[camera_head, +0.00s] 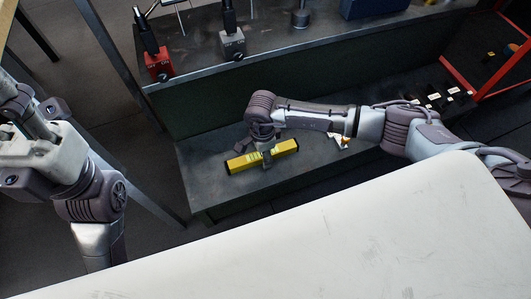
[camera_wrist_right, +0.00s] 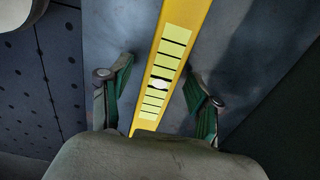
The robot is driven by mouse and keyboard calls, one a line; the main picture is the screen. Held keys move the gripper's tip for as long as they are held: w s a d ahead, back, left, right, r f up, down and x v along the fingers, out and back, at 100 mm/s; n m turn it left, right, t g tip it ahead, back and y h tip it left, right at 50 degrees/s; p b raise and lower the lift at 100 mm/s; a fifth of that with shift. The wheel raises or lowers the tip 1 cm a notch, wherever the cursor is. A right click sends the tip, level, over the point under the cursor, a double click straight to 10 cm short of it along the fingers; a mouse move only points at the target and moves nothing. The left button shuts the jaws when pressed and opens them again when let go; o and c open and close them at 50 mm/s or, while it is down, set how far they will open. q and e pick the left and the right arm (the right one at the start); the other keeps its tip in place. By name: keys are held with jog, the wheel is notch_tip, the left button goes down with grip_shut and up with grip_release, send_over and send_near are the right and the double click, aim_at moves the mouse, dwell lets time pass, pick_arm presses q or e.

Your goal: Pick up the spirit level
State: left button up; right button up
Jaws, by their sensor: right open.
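The spirit level (camera_head: 248,160) is a yellow bar with dark ends, lying on the grey lower shelf in the head view. In the right wrist view the yellow level (camera_wrist_right: 174,55) runs between the fingers, with pale yellow marked panels on its face. My right gripper (camera_head: 267,157) is over the middle of the level. In the wrist view its open fingers (camera_wrist_right: 158,90) stand one on each side of the bar, with gaps to both sides. My left arm is at the left edge of the head view; its fingertips cannot be made out.
The lower shelf (camera_head: 205,187) has bare room around the level. A higher grey bench (camera_head: 190,65) behind it carries a red switch box (camera_head: 158,66) and a grey one (camera_head: 232,43). Small parts and a red-framed case (camera_head: 490,55) are at the right. A white surface (camera_head: 330,245) fills the front.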

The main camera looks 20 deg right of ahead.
jog(key=shift+a+f, duration=0.1)
jog(key=shift+f, duration=0.05)
grip_shut()
jog(key=shift+r, duration=0.2)
dwell(0.3)
